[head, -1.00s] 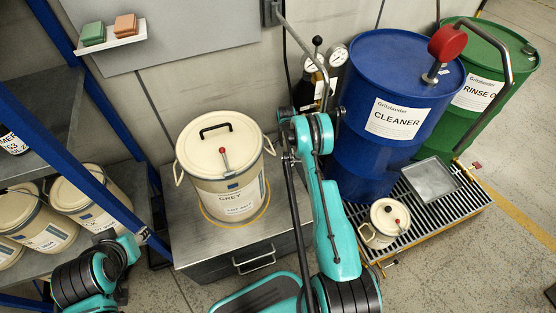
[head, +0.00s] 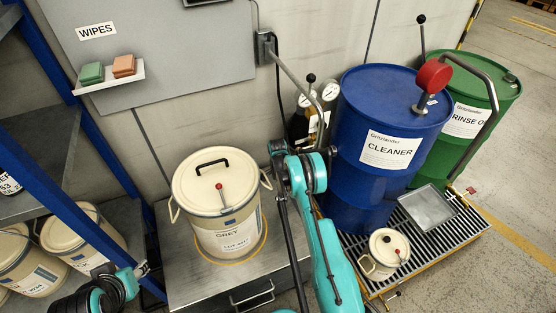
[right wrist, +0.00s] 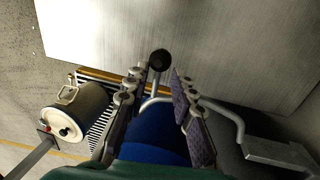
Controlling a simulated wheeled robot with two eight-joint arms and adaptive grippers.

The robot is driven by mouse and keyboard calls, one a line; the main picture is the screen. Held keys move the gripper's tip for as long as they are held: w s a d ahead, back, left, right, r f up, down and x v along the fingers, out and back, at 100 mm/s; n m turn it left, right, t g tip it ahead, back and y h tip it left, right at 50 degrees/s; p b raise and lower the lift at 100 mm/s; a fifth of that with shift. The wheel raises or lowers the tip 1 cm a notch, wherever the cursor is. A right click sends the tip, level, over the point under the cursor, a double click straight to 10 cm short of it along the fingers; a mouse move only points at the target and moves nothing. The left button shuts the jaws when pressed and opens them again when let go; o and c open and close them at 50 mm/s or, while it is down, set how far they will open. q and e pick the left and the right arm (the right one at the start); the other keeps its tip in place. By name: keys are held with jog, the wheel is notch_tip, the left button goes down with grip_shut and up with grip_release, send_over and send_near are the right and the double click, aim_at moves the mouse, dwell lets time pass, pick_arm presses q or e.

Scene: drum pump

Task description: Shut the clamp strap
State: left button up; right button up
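I cannot make out the clamp strap for certain in either view. A black ball knob (right wrist: 160,60) on a rod shows in the right wrist view. My right gripper (right wrist: 157,80) is open around the line of this knob, with a finger on each side and a gap between; contact is not visible. In the head view my right teal arm stands in the middle, and its gripper cannot be made out. My left gripper (head: 141,270) is at the lower left by the blue rack post; its fingers are too small to read.
A cream pail (head: 216,200) stands on a metal cabinet. The blue CLEANER drum (head: 390,110) and green RINSE drum (head: 478,95) stand at the right, with a small cream can (head: 384,252) on the grating. A bent grey tube (head: 293,75) comes off the wall.

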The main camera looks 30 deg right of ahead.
jog(key=a+r+n+t+p, duration=0.1)
jog(key=a+r+n, duration=0.1)
jog(key=r, duration=1.2)
jog(key=a+r+n+t+p, duration=0.1)
jog(key=a+r, duration=0.3)
jog(key=r, duration=1.1)
jog(key=shift+w+n+t+h+p, duration=0.3)
jog(key=shift+w+n+p, duration=0.1)
jog(key=shift+n, duration=0.4)
